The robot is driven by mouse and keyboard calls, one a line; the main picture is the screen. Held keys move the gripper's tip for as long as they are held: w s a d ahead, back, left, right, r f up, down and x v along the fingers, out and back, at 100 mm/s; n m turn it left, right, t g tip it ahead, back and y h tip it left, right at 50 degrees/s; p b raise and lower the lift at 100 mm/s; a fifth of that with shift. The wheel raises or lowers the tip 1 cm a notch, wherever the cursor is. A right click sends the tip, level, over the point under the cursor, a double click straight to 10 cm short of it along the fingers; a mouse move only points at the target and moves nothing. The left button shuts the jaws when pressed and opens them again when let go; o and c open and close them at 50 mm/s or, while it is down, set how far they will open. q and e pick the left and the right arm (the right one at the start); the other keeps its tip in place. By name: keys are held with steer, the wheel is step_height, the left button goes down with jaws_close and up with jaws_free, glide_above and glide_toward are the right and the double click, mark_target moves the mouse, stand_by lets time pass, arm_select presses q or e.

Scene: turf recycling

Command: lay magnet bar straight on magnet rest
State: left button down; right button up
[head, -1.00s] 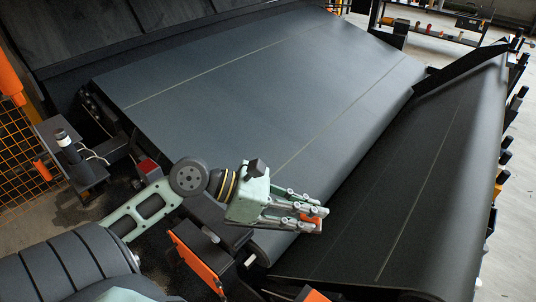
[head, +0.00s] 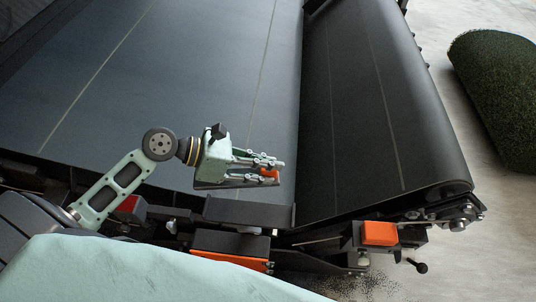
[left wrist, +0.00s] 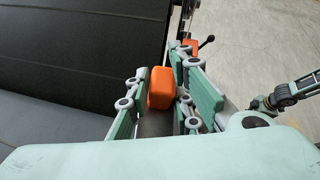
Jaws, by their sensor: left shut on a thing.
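My left gripper (head: 270,173) hangs over the near end of the wide dark belt. Its fingers are shut on a bright orange block, which I take to be a part of the magnet bar (head: 268,174). In the left wrist view the orange block (left wrist: 161,88) sits between the green finger pads (left wrist: 160,100), with a dark piece just below it. How far the bar runs is hidden by the fingers. I cannot tell for sure which thing is the magnet rest. My right gripper's fingers are not seen in either view.
The wide belt (head: 190,80) meets a second dark belt (head: 370,110) on its right. A dark ledge (head: 248,213) and orange-fronted housing (head: 232,250) lie below the gripper. An orange box (head: 380,233) is at right. A turf roll (head: 500,95) lies on the clear floor.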

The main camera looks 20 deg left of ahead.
arm_select(q)
steer(key=d+f+g+p, duration=0.1)
steer(key=s+d+f+p, duration=0.1)
steer(key=d+p, duration=0.1)
steer(key=s+d+f+g+p, duration=0.1)
steer(key=p, duration=0.1)
steer(key=shift+s+d+m+g, duration=0.25)
steer(key=shift+d+m+g, duration=0.05)
steer(key=shift+m, duration=0.1)
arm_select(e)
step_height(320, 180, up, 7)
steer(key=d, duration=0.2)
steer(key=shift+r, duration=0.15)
arm_select(q)
steer(key=b, duration=0.1)
glide_above(276, 214)
steer(key=shift+f, duration=2.9)
steer(key=shift+f+b, duration=0.35)
steer(key=shift+f, duration=0.6)
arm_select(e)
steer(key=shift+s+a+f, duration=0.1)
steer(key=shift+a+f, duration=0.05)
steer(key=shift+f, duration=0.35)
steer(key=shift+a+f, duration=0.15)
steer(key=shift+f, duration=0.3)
arm_select(q)
steer(key=shift+f, duration=0.3)
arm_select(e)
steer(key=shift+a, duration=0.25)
